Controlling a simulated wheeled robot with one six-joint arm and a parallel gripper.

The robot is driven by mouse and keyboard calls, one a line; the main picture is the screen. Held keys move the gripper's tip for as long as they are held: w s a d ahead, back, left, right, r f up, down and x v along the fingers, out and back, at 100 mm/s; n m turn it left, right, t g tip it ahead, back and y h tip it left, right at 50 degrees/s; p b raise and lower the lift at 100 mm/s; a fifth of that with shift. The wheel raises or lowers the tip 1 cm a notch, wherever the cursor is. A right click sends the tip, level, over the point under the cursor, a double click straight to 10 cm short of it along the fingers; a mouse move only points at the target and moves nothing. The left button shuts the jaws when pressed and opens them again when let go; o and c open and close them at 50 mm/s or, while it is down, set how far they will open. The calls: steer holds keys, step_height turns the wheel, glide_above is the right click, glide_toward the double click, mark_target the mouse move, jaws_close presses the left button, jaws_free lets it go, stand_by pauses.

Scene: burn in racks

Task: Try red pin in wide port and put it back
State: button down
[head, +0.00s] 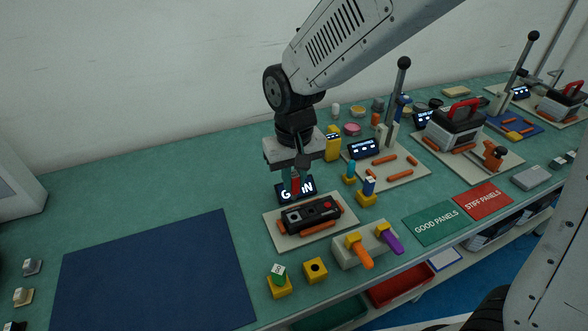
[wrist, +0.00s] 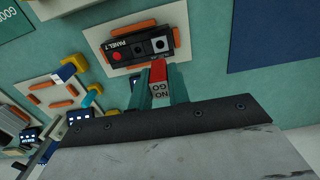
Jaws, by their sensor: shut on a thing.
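My gripper (head: 297,186) points down behind and above the black panel (head: 311,216). It is shut on the red pin (wrist: 158,72), whose grey end reads "NO GO"; the red also shows between the fingers in the head view (head: 295,180). The pin is outside the ports, near the panel's edge in the wrist view; the exact gap is unclear. A yellow block with an empty hole (head: 315,269) stands in front, beside a yellow block with a green pin (head: 279,278).
A lit screen (head: 291,192) stands behind the panel, partly hidden by my gripper. A grey holder (head: 350,256) with orange and purple handles stands front right. Small yellow stands (head: 366,199) and a lever fixture (head: 400,100) are to the right. A blue mat (head: 150,275) lies clear at left.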

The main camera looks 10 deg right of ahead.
mark_target(294, 199)
steer(key=shift+f, duration=2.95)
steer(key=shift+s+f, duration=0.1)
steer(key=shift+f, duration=1.1)
stand_by(0.9)
steer(key=shift+r, duration=0.1)
stand_by(1.1)
steer(key=shift+r, duration=2.85)
